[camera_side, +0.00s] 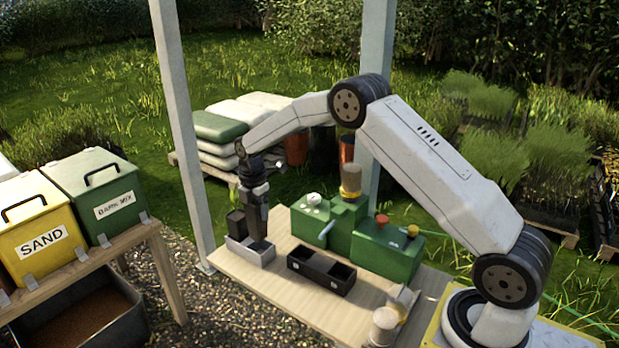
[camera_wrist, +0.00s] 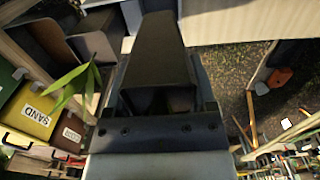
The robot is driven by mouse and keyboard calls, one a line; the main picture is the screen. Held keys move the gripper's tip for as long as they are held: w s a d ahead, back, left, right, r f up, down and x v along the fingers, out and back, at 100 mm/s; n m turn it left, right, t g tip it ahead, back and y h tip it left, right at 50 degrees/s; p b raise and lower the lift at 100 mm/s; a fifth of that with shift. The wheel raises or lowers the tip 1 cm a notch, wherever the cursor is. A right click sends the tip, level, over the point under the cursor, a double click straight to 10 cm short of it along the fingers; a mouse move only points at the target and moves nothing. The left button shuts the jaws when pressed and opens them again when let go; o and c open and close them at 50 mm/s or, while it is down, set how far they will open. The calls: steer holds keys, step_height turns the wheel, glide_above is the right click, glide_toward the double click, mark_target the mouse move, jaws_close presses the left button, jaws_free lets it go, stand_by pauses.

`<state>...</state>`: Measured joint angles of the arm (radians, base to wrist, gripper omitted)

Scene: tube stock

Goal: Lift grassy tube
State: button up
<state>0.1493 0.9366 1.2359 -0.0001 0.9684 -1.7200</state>
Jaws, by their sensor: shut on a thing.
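My gripper (camera_side: 257,230) points down over a grey tray (camera_side: 262,257) at the left end of the bench in the side view. Another dark tube (camera_side: 236,222) stands left of my gripper; in the wrist view long green leaves (camera_wrist: 78,85) show at the left, beside dark pots.
A black two-compartment tray (camera_side: 321,270) stands right of the grey tray. A green machine (camera_side: 385,252) with knobs is behind it. A side table at left carries yellow SAND (camera_side: 38,225) and green bins.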

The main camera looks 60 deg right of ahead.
steer(key=shift+r, duration=1.15)
